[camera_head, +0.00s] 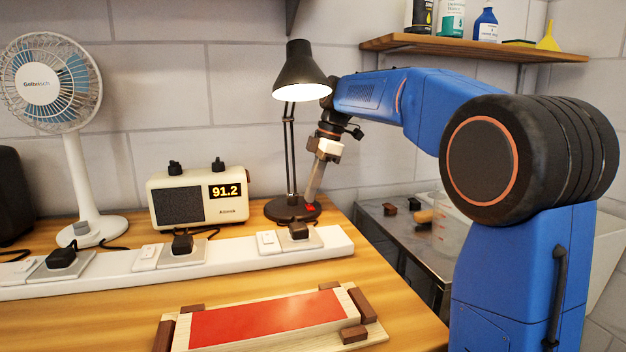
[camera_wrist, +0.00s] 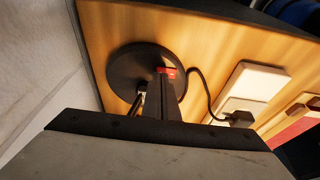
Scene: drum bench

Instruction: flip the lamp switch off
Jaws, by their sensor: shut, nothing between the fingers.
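A black desk lamp (camera_head: 302,72) stands at the right end of the bench, its shade tilted down and its inside bright. Its round base (camera_head: 284,210) carries a small red switch (camera_head: 311,207). My gripper (camera_head: 311,200) points down at the base, shut and empty, with its tips at or just above the red switch. In the wrist view the lamp base (camera_wrist: 125,68) is a dark disc, and the red switch (camera_wrist: 168,72) shows right at the fingertips (camera_wrist: 161,70). I cannot tell whether the fingers touch the switch.
A white power strip (camera_head: 215,254) with several plugs runs along the bench in front of the lamp. A cream radio (camera_head: 180,205) reading 91.2 stands left of the lamp, and a fan (camera_head: 72,170) farther left. A red-topped wooden block (camera_head: 265,318) lies in front. A shelf (camera_head: 480,47) hangs above.

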